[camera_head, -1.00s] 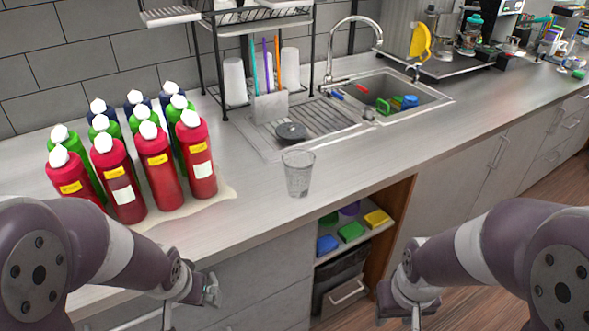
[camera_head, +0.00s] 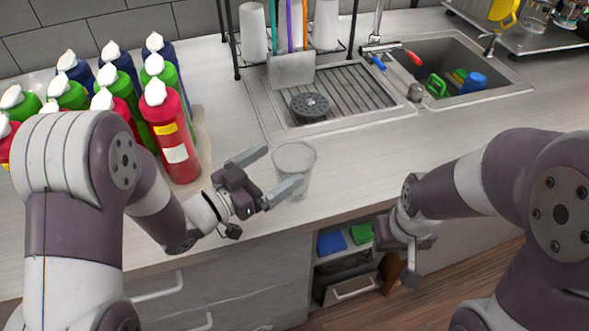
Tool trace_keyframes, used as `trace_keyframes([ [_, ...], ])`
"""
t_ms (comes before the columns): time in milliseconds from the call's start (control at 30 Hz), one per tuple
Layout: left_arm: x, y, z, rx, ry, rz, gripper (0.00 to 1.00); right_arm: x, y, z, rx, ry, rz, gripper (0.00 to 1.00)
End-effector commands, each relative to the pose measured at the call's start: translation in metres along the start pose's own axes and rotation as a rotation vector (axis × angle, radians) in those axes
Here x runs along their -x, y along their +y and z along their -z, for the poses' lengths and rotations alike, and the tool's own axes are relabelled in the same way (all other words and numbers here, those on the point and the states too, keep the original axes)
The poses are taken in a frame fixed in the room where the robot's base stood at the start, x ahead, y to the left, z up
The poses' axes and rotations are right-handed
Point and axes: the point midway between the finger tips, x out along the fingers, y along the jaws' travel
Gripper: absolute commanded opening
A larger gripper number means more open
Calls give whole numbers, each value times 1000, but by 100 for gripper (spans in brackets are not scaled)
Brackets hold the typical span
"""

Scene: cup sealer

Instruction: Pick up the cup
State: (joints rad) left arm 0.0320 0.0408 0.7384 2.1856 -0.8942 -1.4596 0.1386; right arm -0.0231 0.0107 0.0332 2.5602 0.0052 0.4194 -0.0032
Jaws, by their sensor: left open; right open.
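The cup (camera_head: 294,160) is a clear, empty-looking tumbler standing upright on the light countertop, near its front edge and in front of the sink's drainboard. My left gripper (camera_head: 268,172) is open just left of the cup. One finger reaches toward the back left of the cup, and the other overlaps the cup's lower front in the picture. I cannot tell whether either finger touches it. My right gripper (camera_head: 413,262) hangs low in front of the cabinets, right of the open shelf and away from the cup. Its fingers are partly hidden.
Several red, green and blue bottles (camera_head: 178,150) crowd the counter at the left, close to my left arm. A black strainer (camera_head: 310,106) lies on the drainboard (camera_head: 352,92). The sink (camera_head: 455,70) is behind right. The counter right of the cup is clear.

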Motion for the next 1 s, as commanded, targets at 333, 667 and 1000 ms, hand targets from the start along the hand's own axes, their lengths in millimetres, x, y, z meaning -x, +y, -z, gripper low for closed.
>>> trace_keyframes([
  [333, -52, 3, 0, 0, 0, 0, 100, 13, 0, 2, 0, 0, 0, 43],
  [667, -53, 2, 0, -1, 0, 2, 58, 12, 0, 2, 0, 0, 0, 43],
  [1000, -53, 2, 2, -2, 1, 2, 43, 13, 0, 2, 0, 0, 0, 43],
])
